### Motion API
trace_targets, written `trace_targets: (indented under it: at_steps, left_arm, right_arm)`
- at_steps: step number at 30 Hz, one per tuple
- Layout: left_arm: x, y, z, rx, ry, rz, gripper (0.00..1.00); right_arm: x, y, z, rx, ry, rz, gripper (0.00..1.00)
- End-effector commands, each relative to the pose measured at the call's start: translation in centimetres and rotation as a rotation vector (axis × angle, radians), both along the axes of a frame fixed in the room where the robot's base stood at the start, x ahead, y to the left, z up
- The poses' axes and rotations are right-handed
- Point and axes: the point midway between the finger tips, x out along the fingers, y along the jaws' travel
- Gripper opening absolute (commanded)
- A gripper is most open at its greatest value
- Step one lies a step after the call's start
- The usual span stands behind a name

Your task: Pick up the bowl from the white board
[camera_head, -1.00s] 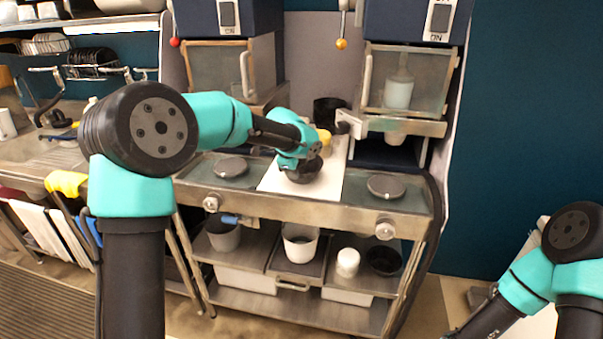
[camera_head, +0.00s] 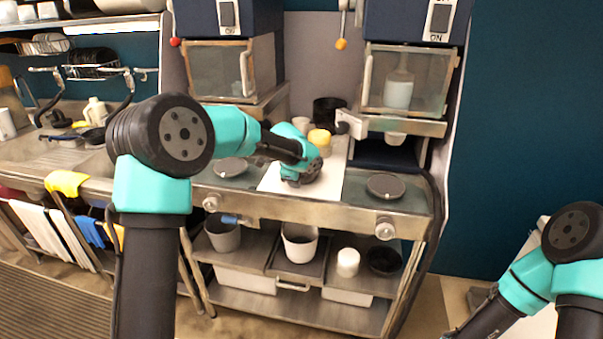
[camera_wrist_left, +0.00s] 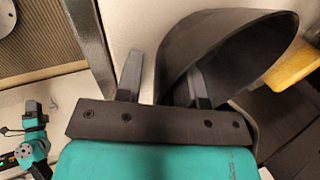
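The dark bowl (camera_wrist_left: 235,50) stands on the white board (camera_head: 356,150) on the metal counter. In the head view my left gripper hides most of the bowl, and a dark part shows under the wrist. In the left wrist view my left gripper (camera_wrist_left: 164,64) is open, with one finger outside the bowl's near wall and the other on the inner side. A gap shows between the outer finger and the wall. My right arm shows at the lower right of the head view, its gripper not clear; a small part of that arm shows in the left wrist view.
A yellow-topped container (camera_head: 320,138) and a black container (camera_head: 328,110) stand behind the bowl. Glass-fronted dispensers (camera_head: 408,80) overhang the back. The board's front is clear.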

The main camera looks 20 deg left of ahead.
Motion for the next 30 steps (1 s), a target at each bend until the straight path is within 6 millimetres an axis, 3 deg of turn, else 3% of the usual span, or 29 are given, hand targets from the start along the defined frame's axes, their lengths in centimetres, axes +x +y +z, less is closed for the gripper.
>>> trace_targets:
  at_steps: [3,14,30]
  left_arm:
    - [0.0,0.0,0.01,0.0,0.0,0.0,0.34]
    - [-0.01,0.0,0.02,0.0,0.0,0.0,0.0]
    - [0.0,0.01,0.32,0.001,0.0,0.0,0.0]
  right_arm:
    - [0.0,0.0,0.0,0.0,0.0,0.0,0.43]
    - [0.0,0.0,0.0,0.0,0.0,0.0,0.43]
    - [0.0,0.0,0.0,0.0,0.0,0.0,0.43]
